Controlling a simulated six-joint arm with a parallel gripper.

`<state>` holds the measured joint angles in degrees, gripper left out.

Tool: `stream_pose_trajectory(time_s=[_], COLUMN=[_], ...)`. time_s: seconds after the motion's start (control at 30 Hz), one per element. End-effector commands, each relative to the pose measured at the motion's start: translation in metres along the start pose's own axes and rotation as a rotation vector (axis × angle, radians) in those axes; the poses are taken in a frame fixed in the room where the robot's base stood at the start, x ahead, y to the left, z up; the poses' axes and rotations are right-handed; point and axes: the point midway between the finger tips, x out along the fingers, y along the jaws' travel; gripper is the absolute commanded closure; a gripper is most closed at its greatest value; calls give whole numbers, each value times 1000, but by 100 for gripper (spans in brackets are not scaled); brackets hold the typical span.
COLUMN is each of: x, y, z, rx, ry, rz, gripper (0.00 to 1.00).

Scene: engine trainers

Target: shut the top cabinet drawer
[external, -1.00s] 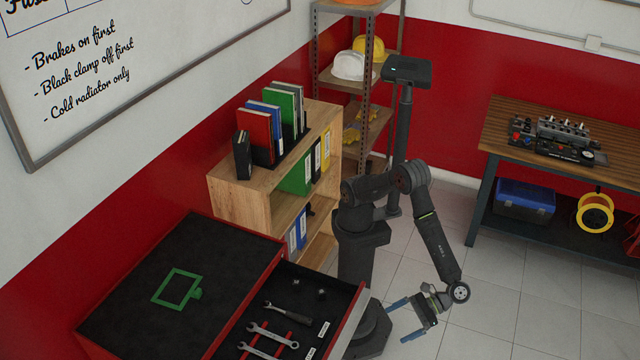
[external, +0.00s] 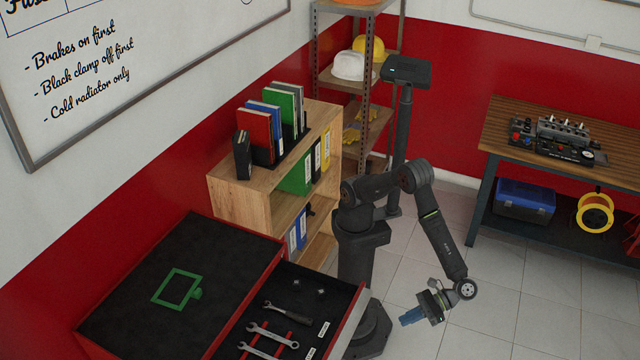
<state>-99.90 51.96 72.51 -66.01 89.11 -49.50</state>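The red tool cabinet (external: 135,305) stands at the lower left with a black top. Its top drawer (external: 347,318) is pulled out to the right, with its red front facing my arm. Wrenches (external: 272,333), another tool (external: 287,312) and small dark parts lie on the drawer's black lining. My gripper (external: 411,317) hangs low to the right of the drawer front, apart from it. Its blue fingers are together with nothing seen between them. The drawer's near end is cut off by the picture's lower edge.
A green frame-shaped item (external: 178,289) lies on the cabinet top. A wooden bookshelf (external: 240,200) with binders stands behind the drawer. A workbench (external: 500,120) stands at the right. The tiled floor (external: 520,300) right of my gripper is clear.

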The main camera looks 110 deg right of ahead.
Motion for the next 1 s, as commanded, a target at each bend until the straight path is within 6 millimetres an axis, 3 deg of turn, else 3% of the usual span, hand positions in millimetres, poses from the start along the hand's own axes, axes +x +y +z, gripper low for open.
stream_pose_trajectory(time_s=[0.37, 0.7, 1.0], x=[16, 29, 34], y=[-31, -60, -77], z=[-42, -75, -91], rx=[557, 1110, 1433], ry=[-135, -216, -218], rz=[43, 189, 311], gripper=[100, 100, 100])
